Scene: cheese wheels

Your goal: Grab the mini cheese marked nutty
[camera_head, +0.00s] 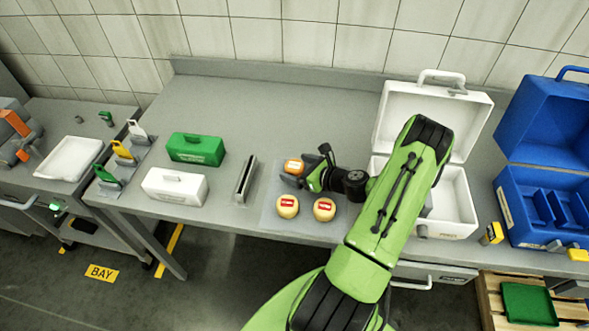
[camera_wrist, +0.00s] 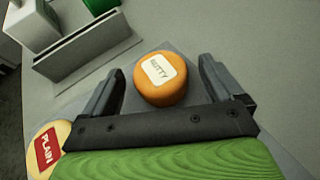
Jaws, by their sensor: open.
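The orange mini cheese (camera_wrist: 163,92) carries a white label reading NUTTY in the wrist view. It also shows in the head view (camera_head: 294,166), on the back left part of a pale mat (camera_head: 269,208). My gripper (camera_wrist: 155,80) is open, with one finger on each side of the orange cheese and a gap to each. In the head view my gripper (camera_head: 301,176) is low at the mat beside this cheese, partly covering it. A yellow cheese labelled PLAIN (camera_wrist: 46,147) is at the lower left of the wrist view.
Two yellow cheeses with red labels (camera_head: 288,206) (camera_head: 324,209) sit at the mat's front. A narrow grey holder (camera_head: 245,180) stands left of the mat. A white open case (camera_head: 459,200) is right, behind my arm. The counter behind the mat is clear.

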